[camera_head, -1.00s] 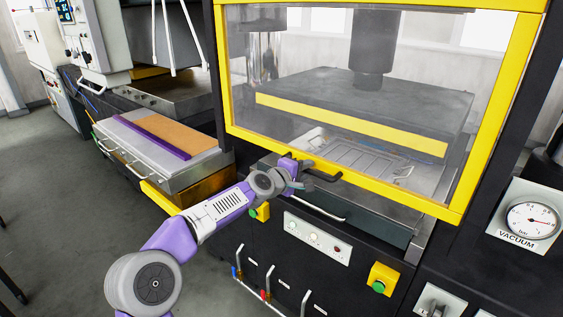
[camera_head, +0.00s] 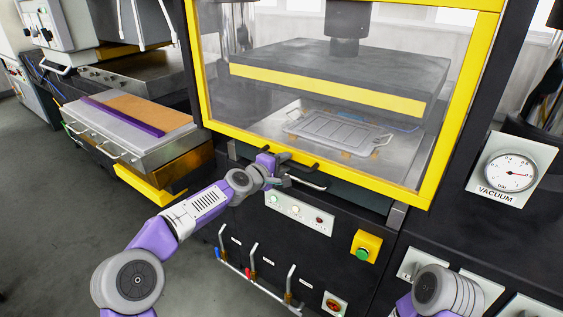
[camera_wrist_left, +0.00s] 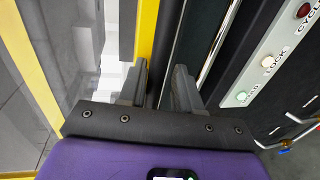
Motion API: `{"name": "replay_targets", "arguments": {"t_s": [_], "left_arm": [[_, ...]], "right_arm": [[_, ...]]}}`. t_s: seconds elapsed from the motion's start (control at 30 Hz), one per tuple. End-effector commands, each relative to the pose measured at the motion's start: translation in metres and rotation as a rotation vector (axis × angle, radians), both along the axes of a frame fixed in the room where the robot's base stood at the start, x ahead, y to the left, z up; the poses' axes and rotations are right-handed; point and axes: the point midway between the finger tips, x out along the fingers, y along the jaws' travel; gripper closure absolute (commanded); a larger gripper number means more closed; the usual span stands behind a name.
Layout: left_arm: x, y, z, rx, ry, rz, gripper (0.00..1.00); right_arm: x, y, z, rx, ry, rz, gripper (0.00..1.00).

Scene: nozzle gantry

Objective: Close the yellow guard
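The yellow guard (camera_head: 207,110) is a yellow frame around a clear panel on the front of the press. Its bottom rail runs just above a dark front panel with a pale bar handle (camera_head: 305,182). A black handle (camera_head: 304,164) sits on the bottom rail. My left gripper (camera_head: 279,166) is at the left part of this handle.
Behind the panel, a grey moulded tray (camera_head: 335,130) lies under a raised platen (camera_head: 340,75). Below are a lamp panel (camera_head: 298,213), several levers and a yellow button box (camera_head: 366,246). A vacuum gauge (camera_head: 510,170) is at right. A bench (camera_head: 135,130) stands left.

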Motion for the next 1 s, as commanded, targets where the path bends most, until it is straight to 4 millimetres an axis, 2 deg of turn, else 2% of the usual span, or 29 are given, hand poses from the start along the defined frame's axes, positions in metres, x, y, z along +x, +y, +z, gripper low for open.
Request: {"name": "replay_targets", "arguments": {"t_s": [0.07,0.47,0.8,1.0], "left_arm": [[0.000,-0.001,-0.004,0.002,0.007,-0.005,0.60],[-0.003,0.003,0.001,-0.002,-0.001,0.001,0.60],[-0.042,0.028,0.009,0.000,0.002,0.001,0.60],[-0.059,0.038,0.013,0.000,0.002,0.000,0.60]], "right_arm": [[0.000,0.000,0.000,0.000,0.000,0.000,1.00],[0.000,0.000,-0.001,0.000,0.000,0.000,1.00],[0.000,0.000,-0.010,0.000,0.000,0.000,1.00],[0.000,0.000,-0.013,0.000,0.000,0.000,1.00]]}}
